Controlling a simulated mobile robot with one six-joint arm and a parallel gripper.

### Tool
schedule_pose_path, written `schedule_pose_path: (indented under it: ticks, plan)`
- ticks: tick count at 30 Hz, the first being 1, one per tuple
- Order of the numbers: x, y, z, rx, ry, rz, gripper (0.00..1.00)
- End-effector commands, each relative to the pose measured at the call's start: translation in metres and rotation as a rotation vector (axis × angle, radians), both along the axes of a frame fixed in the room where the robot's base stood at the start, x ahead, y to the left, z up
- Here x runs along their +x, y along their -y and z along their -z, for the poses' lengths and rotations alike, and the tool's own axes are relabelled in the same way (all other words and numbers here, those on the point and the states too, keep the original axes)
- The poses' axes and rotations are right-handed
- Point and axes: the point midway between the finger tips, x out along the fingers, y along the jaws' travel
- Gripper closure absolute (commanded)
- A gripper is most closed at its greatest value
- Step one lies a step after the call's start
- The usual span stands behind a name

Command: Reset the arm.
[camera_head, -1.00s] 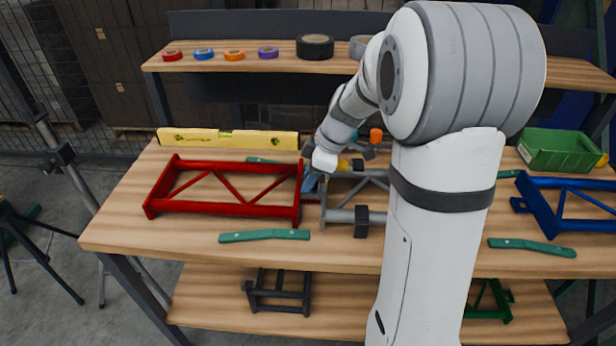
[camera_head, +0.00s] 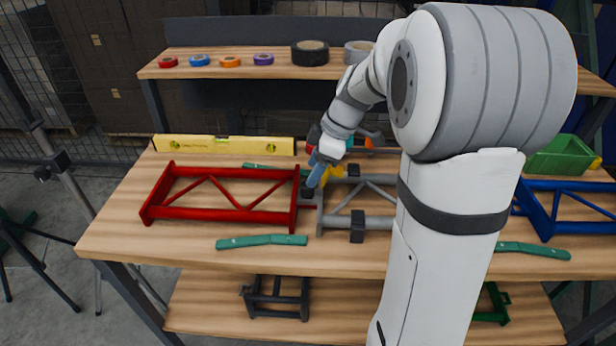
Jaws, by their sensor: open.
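My arm rises across the right half of the view and bends down toward the middle of the bench. My gripper (camera_head: 308,190) is at the gap between the red frame (camera_head: 222,208) and the grey frame (camera_head: 350,220). A blue part shows at its end, with a dark tip low by the red frame's right end. The jaws are small and partly hidden, and I cannot tell whether they touch either frame. The arm hides part of the grey frame's right side.
The wooden bench (camera_head: 150,245) also bears a yellow level (camera_head: 225,145), green bars (camera_head: 262,241), a blue frame (camera_head: 565,205) and a green bin (camera_head: 560,158). A shelf (camera_head: 280,72) with tape rolls stands behind. A dark frame (camera_head: 275,298) lies on the lower shelf.

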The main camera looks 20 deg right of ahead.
Motion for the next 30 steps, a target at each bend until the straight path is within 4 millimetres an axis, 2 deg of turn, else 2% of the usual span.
schedule_pose_path:
  ticks: [3, 9, 13, 17, 21, 27, 30]
  plan:
    - [-0.001, 0.006, -0.014, -0.001, 0.002, 0.001, 0.45]
    - [-0.003, 0.008, -0.022, -0.002, -0.001, 0.004, 0.45]
    - [-0.017, 0.003, -0.034, -0.017, -0.028, 0.072, 0.45]
    - [-0.049, -0.007, -0.055, -0.056, -0.083, 0.244, 0.45]
    - [-0.093, -0.016, -0.076, -0.1, -0.136, 0.49, 0.45]
    - [-0.152, -0.021, -0.096, -0.134, -0.162, 0.852, 0.45]
    - [-0.175, -0.021, -0.1, -0.133, -0.159, 1.009, 0.45]
